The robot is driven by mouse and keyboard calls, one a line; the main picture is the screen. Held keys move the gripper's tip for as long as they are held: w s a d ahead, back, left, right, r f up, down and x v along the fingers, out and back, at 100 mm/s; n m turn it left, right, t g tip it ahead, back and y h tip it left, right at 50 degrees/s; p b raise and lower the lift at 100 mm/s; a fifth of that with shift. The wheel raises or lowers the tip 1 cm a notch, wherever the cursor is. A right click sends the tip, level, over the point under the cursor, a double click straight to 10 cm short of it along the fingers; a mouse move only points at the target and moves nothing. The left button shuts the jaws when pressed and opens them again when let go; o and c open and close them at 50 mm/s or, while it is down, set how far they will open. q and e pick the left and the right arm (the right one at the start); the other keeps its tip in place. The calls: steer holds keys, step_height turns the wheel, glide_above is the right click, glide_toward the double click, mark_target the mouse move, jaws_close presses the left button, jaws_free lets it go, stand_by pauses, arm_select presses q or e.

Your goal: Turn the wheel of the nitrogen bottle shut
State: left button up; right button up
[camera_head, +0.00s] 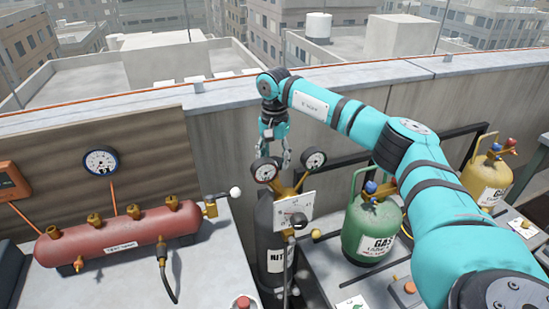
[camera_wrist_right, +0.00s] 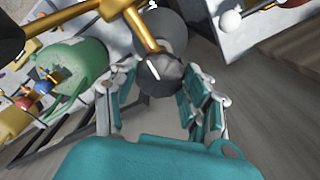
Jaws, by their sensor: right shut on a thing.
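The nitrogen bottle (camera_head: 265,225) is dark, with a label partly reading "NIT", and stands upright left of the green gas bottle. Brass fittings, two round gauges and a white tag (camera_head: 295,210) sit at its top. My right gripper (camera_head: 275,154) reaches down from above at the bottle's top, between the gauges. In the right wrist view the dark round wheel (camera_wrist_right: 160,76) lies between the fingers, with a brass pipe beside it. The gripper is shut on this wheel. In the head view the fingers and gauges largely hide the wheel. My left gripper is not in view.
A green gas bottle (camera_head: 371,232) and a yellow bottle (camera_head: 489,177) stand to the right. A red horizontal tank (camera_head: 118,236) with brass fittings and a hose lies at the left, a gauge (camera_head: 100,160) above it. The parapet (camera_head: 345,75) runs behind.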

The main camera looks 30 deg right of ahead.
steer(key=m+p, duration=0.1)
steer(key=m, duration=0.8)
steer(key=shift+r+p, duration=0.1)
steer(key=shift+p, duration=0.3)
steer(key=m, duration=0.4)
steer(key=shift+w+p, duration=0.1)
steer(key=shift+p, duration=0.2)
steer(key=m, duration=0.5)
steer(key=shift+p, duration=0.35)
steer(key=m, duration=0.4)
steer(key=shift+m+p, duration=0.3)
steer(key=shift+p, duration=0.05)
steer(key=m, duration=0.4)
steer(key=shift+d+m+p, duration=0.1)
steer(key=shift+m+p, duration=0.2)
steer(key=shift+p, duration=0.05)
steer(key=m+p, duration=0.1)
steer(key=m, duration=0.3)
steer(key=shift+m+p, duration=0.3)
steer(key=shift+m, duration=1.8)
